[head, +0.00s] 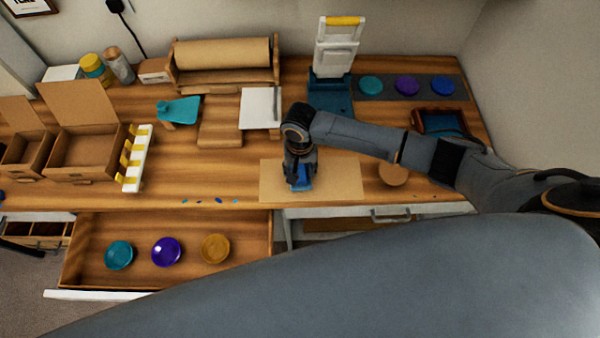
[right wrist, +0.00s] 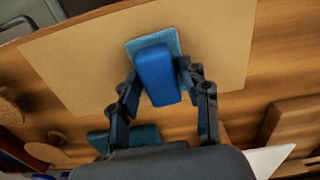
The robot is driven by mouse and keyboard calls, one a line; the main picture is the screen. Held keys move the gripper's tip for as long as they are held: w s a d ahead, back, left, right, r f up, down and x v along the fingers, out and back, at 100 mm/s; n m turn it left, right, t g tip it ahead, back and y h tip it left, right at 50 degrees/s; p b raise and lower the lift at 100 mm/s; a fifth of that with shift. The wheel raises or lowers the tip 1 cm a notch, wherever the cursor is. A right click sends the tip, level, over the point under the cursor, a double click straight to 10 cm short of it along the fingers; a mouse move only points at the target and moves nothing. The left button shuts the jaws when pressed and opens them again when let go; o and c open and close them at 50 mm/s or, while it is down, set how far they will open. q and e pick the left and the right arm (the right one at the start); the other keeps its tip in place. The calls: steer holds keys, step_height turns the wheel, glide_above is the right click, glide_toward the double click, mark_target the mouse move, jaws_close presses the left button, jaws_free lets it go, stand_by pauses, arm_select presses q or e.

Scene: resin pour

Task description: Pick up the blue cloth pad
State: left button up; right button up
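The blue cloth pad (right wrist: 157,72) shows in the right wrist view as a darker blue block on a lighter blue base, over a tan sheet (right wrist: 85,60). In the head view the pad (head: 301,184) is on or just above that sheet (head: 335,180), partly hidden under my right gripper (head: 300,172). In the right wrist view the fingers of my right gripper (right wrist: 157,70) stand on either side of the pad, their tips close to its sides. I cannot tell whether both touch it. My left gripper is not in view.
An open drawer (head: 190,275) below the table edge holds teal, purple and amber dishes. A round wooden piece (head: 393,174) lies right of the sheet. A blue-lined tray (head: 438,122) stands at the right back. Small blue flecks (head: 210,201) lie near the front edge.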

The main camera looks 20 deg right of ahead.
steer(key=c, duration=0.7)
steer(key=shift+r, duration=0.1)
steer(key=shift+c, duration=0.2)
steer(key=shift+w+r+b, duration=0.1)
steer(key=shift+r+b, duration=0.25)
steer(key=shift+r, duration=0.2)
steer(key=shift+r+b, duration=0.4)
steer(key=shift+r, duration=0.4)
steer(key=s+a+r+b, duration=0.1)
steer(key=s+a+r, duration=0.6)
steer(key=s+r, duration=0.3)
steer(key=shift+s, duration=1.15)
